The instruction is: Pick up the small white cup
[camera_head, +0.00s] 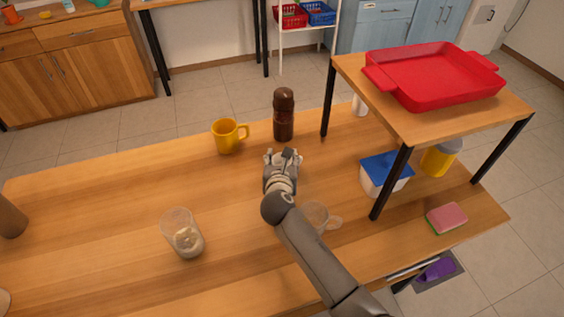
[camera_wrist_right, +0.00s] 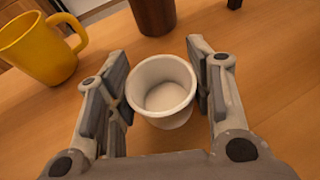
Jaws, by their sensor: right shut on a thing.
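The small white cup (camera_wrist_right: 163,90) is upright and empty between the two fingers of my right gripper (camera_wrist_right: 160,88) in the right wrist view. The fingers press on its left and right sides. In the head view, my right gripper (camera_head: 284,157) is over the middle of the table, and its hand largely hides the cup. I cannot tell whether the cup touches the table.
A yellow mug (camera_head: 227,136) and a dark brown dispenser (camera_head: 283,114) stand just beyond my right gripper. A clear container (camera_head: 181,234) stands at the left front. A raised shelf (camera_head: 430,124) with a red tray (camera_head: 430,75) is at the right. The left table is mostly clear.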

